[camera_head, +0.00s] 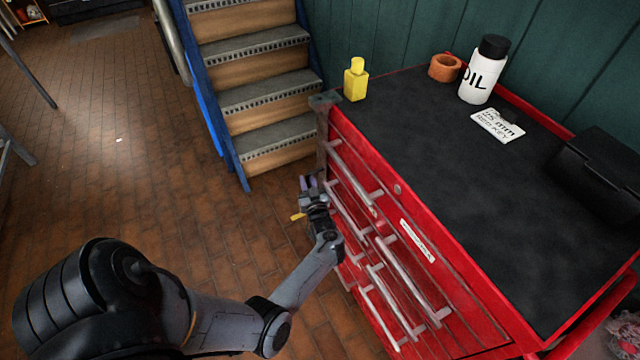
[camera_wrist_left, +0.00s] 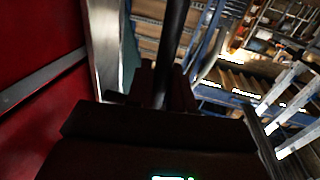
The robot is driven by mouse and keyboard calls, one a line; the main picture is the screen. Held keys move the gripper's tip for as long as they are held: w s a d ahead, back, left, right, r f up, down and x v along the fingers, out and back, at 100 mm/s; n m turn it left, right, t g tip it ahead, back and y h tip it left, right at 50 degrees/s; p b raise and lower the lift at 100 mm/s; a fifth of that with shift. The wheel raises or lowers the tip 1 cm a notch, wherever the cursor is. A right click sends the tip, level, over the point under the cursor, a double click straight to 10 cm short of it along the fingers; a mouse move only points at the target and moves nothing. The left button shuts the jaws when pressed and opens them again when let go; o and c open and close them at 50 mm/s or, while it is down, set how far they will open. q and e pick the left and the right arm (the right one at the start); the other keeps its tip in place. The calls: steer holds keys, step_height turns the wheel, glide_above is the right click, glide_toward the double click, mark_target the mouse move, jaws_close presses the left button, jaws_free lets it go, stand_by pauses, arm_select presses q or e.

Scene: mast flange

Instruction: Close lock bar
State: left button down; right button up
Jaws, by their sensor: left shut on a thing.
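The red tool cabinet (camera_head: 440,270) stands at the right with its drawer front facing my left arm. A grey upright metal bar, which looks like the lock bar (camera_head: 322,135), runs down the cabinet's left front corner. A pale metal strip (camera_wrist_left: 105,55) shows beside the red front in the left wrist view. My left gripper (camera_head: 308,186) is beside this corner, near the upper drawers. Its fingers (camera_wrist_left: 162,88) are shut around a dark rod (camera_wrist_left: 176,40); I cannot tell whether this rod is part of the lock bar. My right gripper is out of view.
On the black cabinet top (camera_head: 420,130) stand a yellow bottle (camera_head: 356,82), an orange ring (camera_head: 444,68), a white oil bottle (camera_head: 480,75), a label card (camera_head: 498,125) and a black case (camera_head: 605,175). Stairs (camera_head: 255,95) rise behind. The brick floor (camera_head: 110,170) at left is clear.

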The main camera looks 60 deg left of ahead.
arm_select(q)
steer(key=shift+d+g, duration=0.1)
steer(key=shift+g, duration=0.2)
steer(key=c, duration=1.2)
jaws_free()
steer(key=shift+w, duration=0.1)
steer(key=shift+o, duration=0.2)
steer(key=shift+d, duration=0.1)
